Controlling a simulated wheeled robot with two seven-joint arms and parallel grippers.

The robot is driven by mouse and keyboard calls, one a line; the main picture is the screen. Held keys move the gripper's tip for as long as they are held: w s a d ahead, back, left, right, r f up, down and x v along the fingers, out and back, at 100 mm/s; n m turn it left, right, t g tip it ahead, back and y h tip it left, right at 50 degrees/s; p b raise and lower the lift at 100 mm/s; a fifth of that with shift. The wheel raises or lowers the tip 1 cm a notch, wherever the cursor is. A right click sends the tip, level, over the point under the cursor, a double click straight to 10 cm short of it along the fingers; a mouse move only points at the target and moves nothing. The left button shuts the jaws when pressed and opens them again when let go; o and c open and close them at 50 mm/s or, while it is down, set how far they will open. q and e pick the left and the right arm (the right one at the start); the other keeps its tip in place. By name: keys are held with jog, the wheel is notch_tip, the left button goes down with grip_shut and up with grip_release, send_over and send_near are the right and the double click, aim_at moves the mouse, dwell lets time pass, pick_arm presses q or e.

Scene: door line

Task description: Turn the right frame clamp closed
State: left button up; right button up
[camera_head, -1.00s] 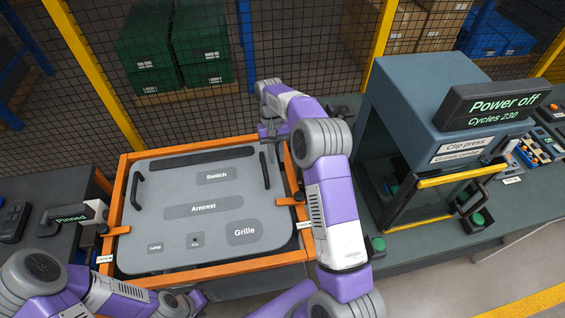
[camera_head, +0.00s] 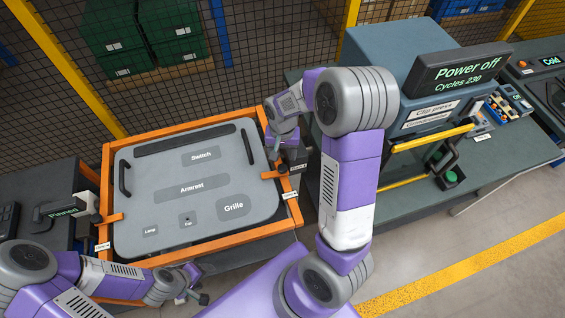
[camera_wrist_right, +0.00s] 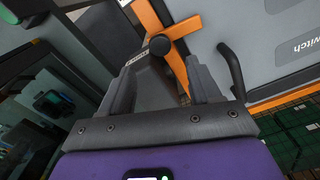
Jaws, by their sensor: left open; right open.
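The right frame clamp is an orange bar (camera_head: 270,175) with a black knob (camera_head: 283,170) on the right side of the orange frame (camera_head: 291,208). Its bar points inward to the grey panel's (camera_head: 215,165) right edge. In the right wrist view the clamp bar (camera_wrist_right: 184,29) and knob (camera_wrist_right: 160,45) show beyond the fingertips. My right gripper (camera_wrist_right: 163,78) is open, with the knob ahead between its fingers and nothing held. In the head view my right gripper (camera_head: 290,157) is beside the clamp, partly hidden by its arm. My left gripper (camera_head: 193,291) is open near the frame's front edge.
The left clamp (camera_head: 109,218) sits on the opposite side near a "Pinned" sign (camera_head: 62,210). A black handle (camera_wrist_right: 230,70) stands beside the right fingers. The clip press (camera_head: 400,60), reading "Power off", is right of my right arm. A mesh fence (camera_head: 270,50) stands behind.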

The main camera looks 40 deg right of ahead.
aim_at(282, 167)
notch_tip(282, 167, down, 8)
jog(key=shift+r, duration=0.2)
jog(key=shift+c, duration=0.4)
grip_shut()
